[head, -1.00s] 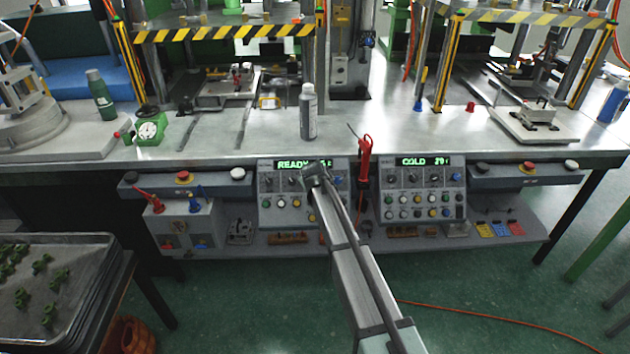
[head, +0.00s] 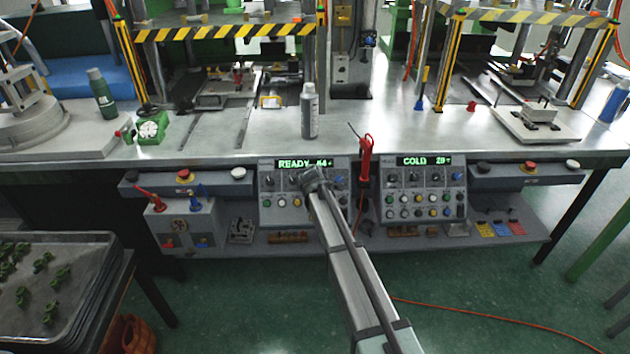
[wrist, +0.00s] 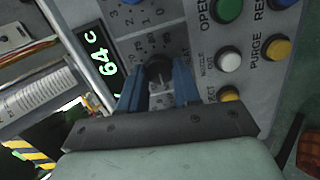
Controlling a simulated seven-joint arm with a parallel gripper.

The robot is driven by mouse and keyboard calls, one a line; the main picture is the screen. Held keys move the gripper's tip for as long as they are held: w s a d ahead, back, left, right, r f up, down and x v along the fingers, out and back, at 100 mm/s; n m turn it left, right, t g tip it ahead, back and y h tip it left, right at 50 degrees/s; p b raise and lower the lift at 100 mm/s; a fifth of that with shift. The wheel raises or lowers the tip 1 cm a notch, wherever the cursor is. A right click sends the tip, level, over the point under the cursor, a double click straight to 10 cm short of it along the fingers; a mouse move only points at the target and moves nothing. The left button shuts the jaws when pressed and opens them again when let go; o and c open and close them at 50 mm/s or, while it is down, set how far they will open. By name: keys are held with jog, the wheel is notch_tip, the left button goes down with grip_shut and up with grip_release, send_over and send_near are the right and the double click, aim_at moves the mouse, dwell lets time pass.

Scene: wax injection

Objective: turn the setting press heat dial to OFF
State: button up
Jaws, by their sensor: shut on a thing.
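My gripper (head: 313,182) is at the left control panel (head: 267,190), whose green display (head: 304,163) reads READY and 64. In the wrist view, my gripper's two blue fingers (wrist: 158,88) are shut on a dark round dial (wrist: 158,66). Numbers ring this dial on the panel face; its pointer and much of its label are hidden by the fingers. The display (wrist: 98,70) beside it shows 64 C. In the head view my gripper hides the dial.
A second panel (head: 382,188) to the right reads COLD 29. A red tool (head: 366,158) hangs between the panels. In the wrist view, a white button (wrist: 229,60) and a yellow button (wrist: 230,94) are close to the right finger. A grey bottle (head: 309,112) stands on the bench above.

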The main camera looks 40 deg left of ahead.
jog(key=n, duration=0.6)
jog(key=shift+f, duration=0.1)
jog(key=shift+n, duration=0.3)
dwell(0.3)
jog(key=o, duration=1.1)
jog(key=shift+c, duration=0.2)
jog(key=shift+s+d, duration=0.1)
jog(key=v, duration=1.3)
jog(key=shift+s+d, duration=0.3)
jog(key=shift+d, duration=0.05)
